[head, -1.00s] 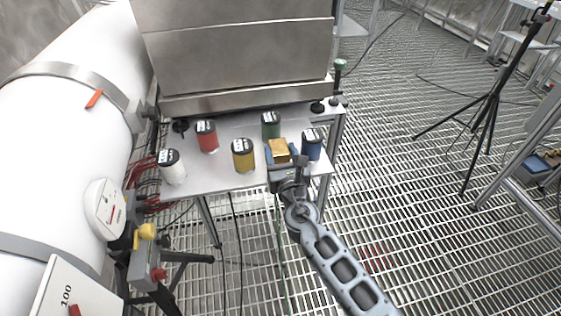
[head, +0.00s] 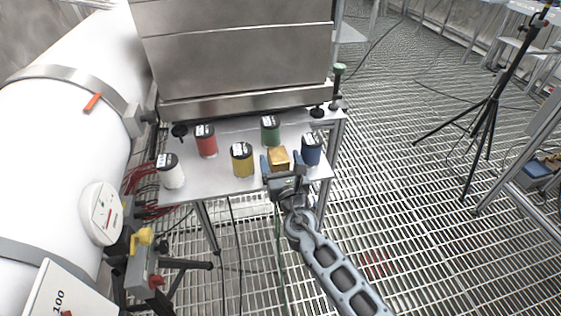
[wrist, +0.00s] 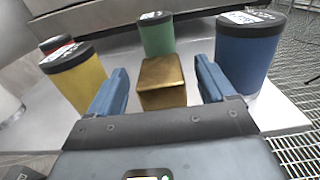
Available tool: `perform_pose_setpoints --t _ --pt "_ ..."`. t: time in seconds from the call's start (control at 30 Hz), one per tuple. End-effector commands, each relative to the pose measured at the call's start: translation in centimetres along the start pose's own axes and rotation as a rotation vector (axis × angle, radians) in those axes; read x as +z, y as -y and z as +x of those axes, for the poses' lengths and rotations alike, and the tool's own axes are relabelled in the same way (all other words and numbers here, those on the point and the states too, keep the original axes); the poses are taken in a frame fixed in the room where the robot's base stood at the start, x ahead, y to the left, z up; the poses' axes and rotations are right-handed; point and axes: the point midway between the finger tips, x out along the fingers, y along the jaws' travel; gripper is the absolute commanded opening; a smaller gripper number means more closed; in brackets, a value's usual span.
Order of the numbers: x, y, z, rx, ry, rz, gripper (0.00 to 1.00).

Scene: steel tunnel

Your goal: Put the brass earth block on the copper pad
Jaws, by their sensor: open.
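The brass earth block (head: 278,158) is a gold cube standing on the metal table (head: 221,178), between the yellow and blue cylinders. It also shows in the wrist view (wrist: 162,84), upright and between the finger pads. My gripper (head: 283,166) is open, with a blue finger on each side of the block and a visible gap on both sides. The palm is on the near side of the block. I cannot make out the copper pad in either view; whether something lies under the block is hidden.
Black-capped cylinders stand around the block: yellow (head: 242,161), green (head: 270,131), blue (head: 311,150), red (head: 206,142) and white (head: 170,173). The blue and yellow ones are close to my fingers. A steel cabinet (head: 235,60) backs the table. A white pipe (head: 60,140) runs at left.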

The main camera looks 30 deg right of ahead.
Motion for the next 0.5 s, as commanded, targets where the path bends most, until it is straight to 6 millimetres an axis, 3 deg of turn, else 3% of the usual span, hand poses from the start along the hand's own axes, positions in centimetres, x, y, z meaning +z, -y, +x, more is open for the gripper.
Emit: perform_pose_setpoints --t 0.17,0.5 --pt "0.2 0.0 -0.5 0.001 -0.001 -0.001 0.83" --pt "0.1 0.0 -7.0 0.002 -0.002 0.000 0.83"
